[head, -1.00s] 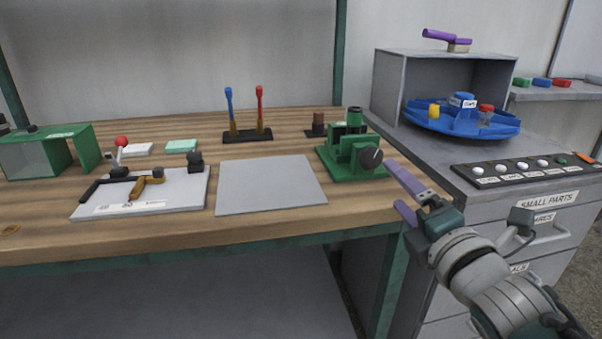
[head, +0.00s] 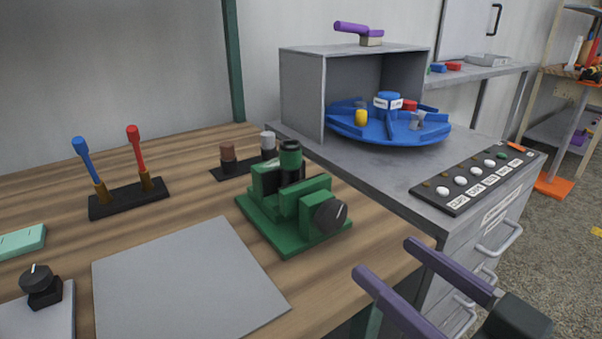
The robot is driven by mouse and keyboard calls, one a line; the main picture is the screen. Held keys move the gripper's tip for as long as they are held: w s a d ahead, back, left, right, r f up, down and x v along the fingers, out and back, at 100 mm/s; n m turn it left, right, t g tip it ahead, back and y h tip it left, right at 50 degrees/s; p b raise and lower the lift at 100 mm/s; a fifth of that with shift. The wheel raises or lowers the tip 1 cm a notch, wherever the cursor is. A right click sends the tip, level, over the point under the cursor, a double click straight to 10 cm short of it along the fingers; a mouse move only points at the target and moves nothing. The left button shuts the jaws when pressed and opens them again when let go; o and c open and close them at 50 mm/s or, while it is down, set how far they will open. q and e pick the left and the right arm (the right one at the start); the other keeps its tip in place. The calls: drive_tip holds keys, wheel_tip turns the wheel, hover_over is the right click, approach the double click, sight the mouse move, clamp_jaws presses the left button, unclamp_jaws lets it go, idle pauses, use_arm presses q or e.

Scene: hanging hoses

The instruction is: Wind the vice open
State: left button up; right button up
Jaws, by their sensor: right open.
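The green vice (head: 292,203) stands on the wooden workbench near its right end. A dark round knob (head: 330,213) with a light mark is on its front right side. A dark green cylinder stands upright between or just behind its jaws; I cannot tell which. My right gripper (head: 388,258) has two purple fingers spread apart, with nothing between them. It is in front and to the right of the vice, apart from the knob. My left gripper is not in view.
A grey mat (head: 188,285) lies left of the vice. A black stand with blue and red levers (head: 128,196) is behind it. The grey cabinet (head: 440,150) on the right carries a blue carousel (head: 388,122) and a button panel (head: 480,180). The bench edge runs in front of the vice.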

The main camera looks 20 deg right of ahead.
sight(336, 221)
drive_tip(key=shift+m, duration=0.5)
drive_tip(key=x, duration=0.3)
drive_tip(key=b+x, duration=0.1)
drive_tip(key=x, duration=0.3)
drive_tip(key=shift+w+a+f, duration=0.2)
drive_tip(key=shift+a, duration=0.05)
drive_tip(key=shift+b+x, duration=0.3)
drive_tip(key=shift+x, duration=0.45)
